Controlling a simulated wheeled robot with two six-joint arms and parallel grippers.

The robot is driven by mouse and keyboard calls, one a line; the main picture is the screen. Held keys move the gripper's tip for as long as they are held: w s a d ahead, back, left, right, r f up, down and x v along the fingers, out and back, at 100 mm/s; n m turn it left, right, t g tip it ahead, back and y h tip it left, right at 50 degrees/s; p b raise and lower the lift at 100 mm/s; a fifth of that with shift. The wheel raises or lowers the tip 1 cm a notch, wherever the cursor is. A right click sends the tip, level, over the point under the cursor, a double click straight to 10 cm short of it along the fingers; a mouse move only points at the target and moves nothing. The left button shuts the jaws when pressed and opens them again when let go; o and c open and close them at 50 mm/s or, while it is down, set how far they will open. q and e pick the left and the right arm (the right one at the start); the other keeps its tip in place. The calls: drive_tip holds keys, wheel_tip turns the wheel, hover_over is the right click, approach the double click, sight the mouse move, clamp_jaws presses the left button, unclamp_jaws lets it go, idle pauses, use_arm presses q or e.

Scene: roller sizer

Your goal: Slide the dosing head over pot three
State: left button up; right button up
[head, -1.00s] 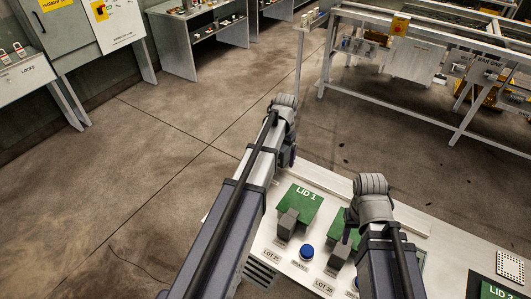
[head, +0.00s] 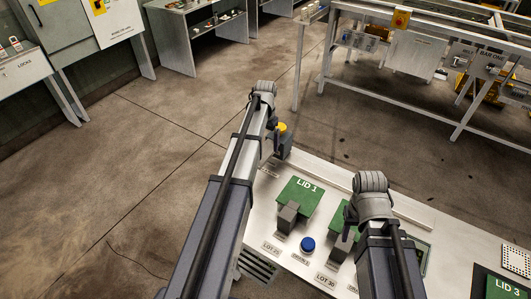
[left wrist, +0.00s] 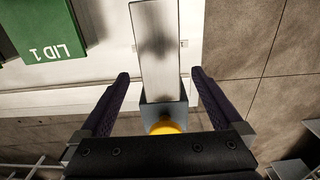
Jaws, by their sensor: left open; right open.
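A small grey block with a yellow knob (head: 282,127) stands at the table's far left corner in the head view. It may be the dosing head, but no label shows. In the left wrist view the yellow knob (left wrist: 165,127) and its grey block sit at the end of a pale bar (left wrist: 158,45). My left gripper (left wrist: 161,75) is open, with one finger on each side of the bar and a gap to both. My right gripper (head: 346,240) is by the second green lid, its fingers partly hidden by my arm. I cannot make out pot three.
The white table holds a green LID 1 plate (head: 300,194), a grey block (head: 288,216) and a blue knob (head: 307,244). LID 3 (head: 503,288) is at the right edge. A rail (head: 407,211) runs along the back. Open floor lies left of the table.

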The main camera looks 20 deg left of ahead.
sight(265, 150)
use_arm(q)
wheel_tip(265, 150, down, 4)
drive_tip(key=shift+r+b, duration=0.25)
drive_tip(key=shift+b, duration=1)
use_arm(e)
wheel_tip(265, 150, down, 4)
drive_tip(key=shift+r, duration=0.2)
use_arm(q)
clamp_jaws()
